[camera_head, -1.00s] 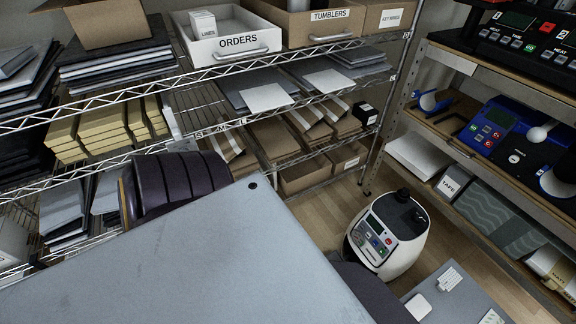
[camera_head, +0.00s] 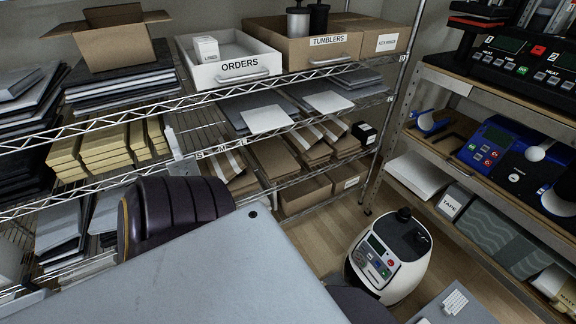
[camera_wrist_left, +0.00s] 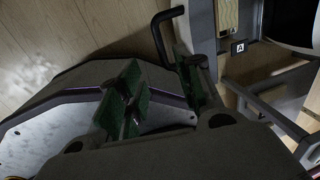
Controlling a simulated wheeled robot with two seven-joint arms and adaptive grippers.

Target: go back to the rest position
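My left gripper (camera_wrist_left: 160,72) shows in the left wrist view. Its two dark green fingers are spread apart, and I see nothing held between them. A black bent handle (camera_wrist_left: 168,22) appears just past the fingertips; I cannot tell how far it is from them. In the head view, dark rounded links of my arms show at the left and at the bottom, but neither gripper shows. My right gripper is in no view.
A wire shelf holds the ORDERS tray (camera_head: 222,76), the TUMBLERS box (camera_head: 318,58) and stacked boards. A white mug press (camera_head: 388,252) stands low at the right. Blue presses (camera_head: 490,146) sit on the right rack. Wooden floor (camera_head: 318,238) shows between.

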